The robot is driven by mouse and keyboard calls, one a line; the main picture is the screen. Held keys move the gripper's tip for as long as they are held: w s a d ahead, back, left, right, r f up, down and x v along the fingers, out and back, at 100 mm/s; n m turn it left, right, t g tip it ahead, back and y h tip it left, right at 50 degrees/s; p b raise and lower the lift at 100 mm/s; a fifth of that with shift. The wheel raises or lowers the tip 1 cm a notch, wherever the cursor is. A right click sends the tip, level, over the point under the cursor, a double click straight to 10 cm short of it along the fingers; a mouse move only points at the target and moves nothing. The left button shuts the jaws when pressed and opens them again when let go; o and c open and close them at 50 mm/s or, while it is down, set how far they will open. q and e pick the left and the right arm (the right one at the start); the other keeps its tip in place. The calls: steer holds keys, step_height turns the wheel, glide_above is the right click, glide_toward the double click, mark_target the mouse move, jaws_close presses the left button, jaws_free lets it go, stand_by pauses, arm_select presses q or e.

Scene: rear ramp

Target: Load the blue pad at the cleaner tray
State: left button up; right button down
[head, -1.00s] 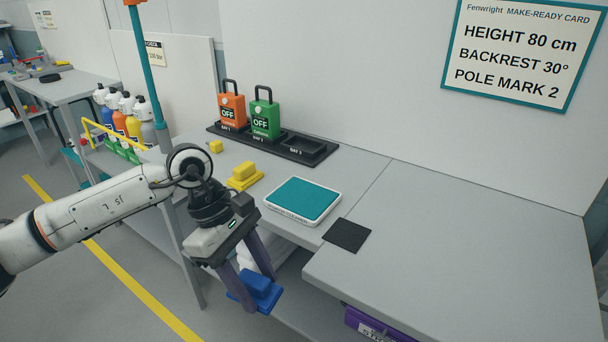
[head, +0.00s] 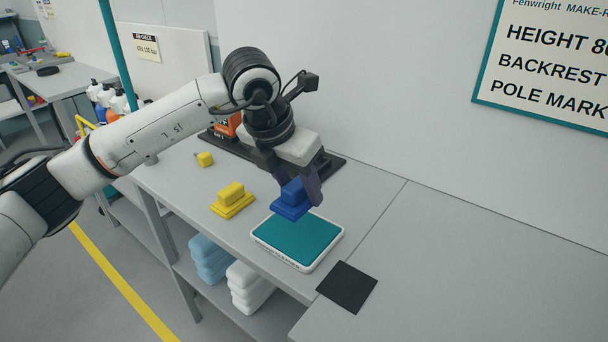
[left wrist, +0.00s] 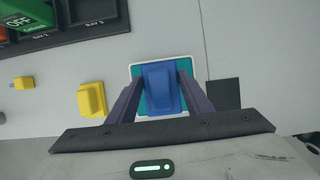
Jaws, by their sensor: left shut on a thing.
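The blue pad (head: 291,199) is a blue block on a wider blue base. My left gripper (head: 307,192) is shut on the blue pad, which also shows between the fingers in the left wrist view (left wrist: 161,88). The cleaner tray (head: 262,243) is white-rimmed with a teal surface and lies on the bench. The pad is held above the tray, over its far part in the head view, and looks apart from it. In the left wrist view the pad covers the middle of the tray (left wrist: 183,60). My right gripper is not in view.
A yellow pad (head: 232,199) and a small yellow piece (head: 204,159) stand left of the tray. A black square (head: 347,287) lies to its right. The black dock (head: 334,161) with an orange lockout block (head: 228,125) is behind. White folded stacks (head: 247,287) sit on the shelf below.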

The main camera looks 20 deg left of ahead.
mark_target(302, 226)
arm_select(q)
steer(key=shift+s+f+b, duration=0.3)
steer(key=shift+f, duration=0.35)
step_height(302, 226, down, 4)
steer(key=shift+r+b, duration=0.2)
steer(key=shift+b, duration=0.7)
steer(key=shift+f, duration=0.5)
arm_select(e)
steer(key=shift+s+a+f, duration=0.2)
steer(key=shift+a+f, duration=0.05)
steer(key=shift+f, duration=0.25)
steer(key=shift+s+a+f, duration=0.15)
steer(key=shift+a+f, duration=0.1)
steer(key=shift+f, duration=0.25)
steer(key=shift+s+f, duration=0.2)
arm_select(q)
steer(key=shift+s+f+b, duration=0.1)
steer(key=shift+f+b, duration=0.5)
steer(key=shift+b, duration=0.25)
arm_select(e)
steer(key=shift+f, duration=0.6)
arm_select(q)
steer(key=shift+r, duration=0.15)
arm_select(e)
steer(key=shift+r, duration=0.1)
